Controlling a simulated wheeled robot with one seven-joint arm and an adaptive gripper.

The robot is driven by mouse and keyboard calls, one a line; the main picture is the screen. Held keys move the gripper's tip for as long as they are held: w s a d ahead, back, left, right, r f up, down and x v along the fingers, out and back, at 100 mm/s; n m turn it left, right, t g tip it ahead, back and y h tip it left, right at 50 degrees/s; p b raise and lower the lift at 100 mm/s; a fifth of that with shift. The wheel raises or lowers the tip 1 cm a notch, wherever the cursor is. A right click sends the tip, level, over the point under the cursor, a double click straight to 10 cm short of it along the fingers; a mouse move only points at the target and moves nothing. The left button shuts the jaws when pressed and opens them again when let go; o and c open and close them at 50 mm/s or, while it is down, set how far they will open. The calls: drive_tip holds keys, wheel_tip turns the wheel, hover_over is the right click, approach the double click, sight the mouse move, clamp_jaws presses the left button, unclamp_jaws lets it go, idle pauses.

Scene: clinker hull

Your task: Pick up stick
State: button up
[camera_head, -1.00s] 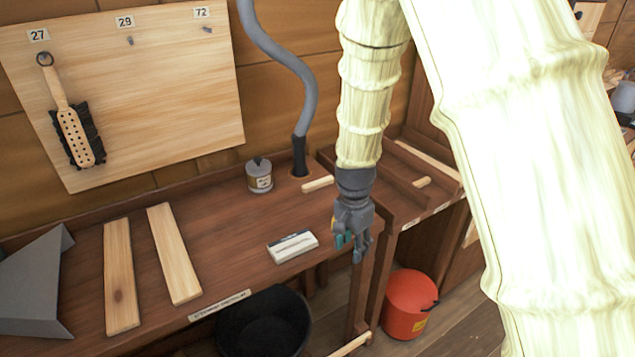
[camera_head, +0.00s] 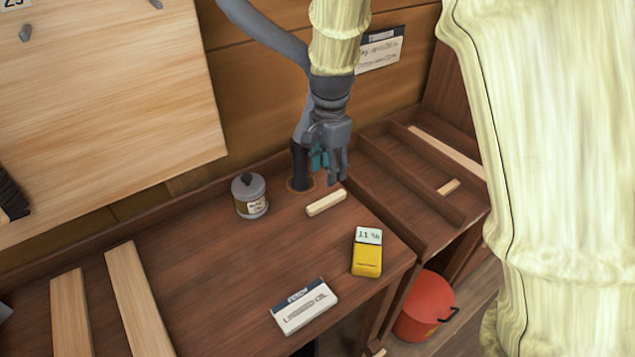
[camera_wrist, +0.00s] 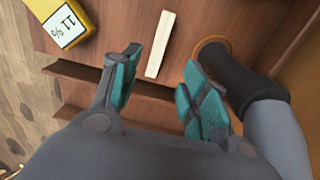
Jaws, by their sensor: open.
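A short pale wooden stick (camera_head: 326,202) lies on the brown bench top, near the base of a grey hose. It also shows in the wrist view (camera_wrist: 160,44), where it lies beyond and between the two teal fingertips. My gripper (camera_head: 328,172) is above the bench, just behind and above the stick in the head view. In the wrist view my gripper (camera_wrist: 157,92) has its fingers spread with nothing between them. A second small pale piece (camera_head: 448,186) lies in the divided tray section at the right.
The grey hose (camera_head: 299,160) stands close beside my gripper. A yellow moisture meter (camera_head: 367,256), a white labelled box (camera_head: 305,306) and a grey tin (camera_head: 250,196) sit around the stick. Two planks (camera_head: 138,300) lie at the left. A red bucket (camera_head: 425,306) stands below.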

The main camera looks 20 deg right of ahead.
sight(326, 200)
drive_tip(key=shift+w+a+f, duration=0.1)
drive_tip(key=shift+f, duration=0.35)
wheel_tip(326, 200, down, 5)
drive_tip(key=shift+r+p, duration=0.1)
drive_tip(key=shift+p, duration=0.45)
drive_tip(key=shift+s+a+f+p, duration=0.1)
drive_tip(key=shift+s+f+p, duration=0.1)
drive_tip(key=shift+f, duration=0.4)
drive_tip(key=shift+s+a+f+p, duration=0.1)
drive_tip(key=shift+f+p, duration=0.05)
drive_tip(key=shift+f, duration=0.5)
drive_tip(key=shift+s+a+f+p, duration=0.1)
drive_tip(key=shift+s+f+p, duration=0.1)
drive_tip(key=shift+f, duration=0.4)
drive_tip(key=shift+w+d+f, duration=0.1)
drive_tip(key=shift+w+f, duration=0.1)
drive_tip(key=shift+f, duration=0.1)
drive_tip(key=shift+s+r, duration=0.2)
drive_tip(key=shift+s, duration=0.1)
drive_tip(key=shift+w+f, duration=0.15)
drive_tip(key=c, duration=0.9)
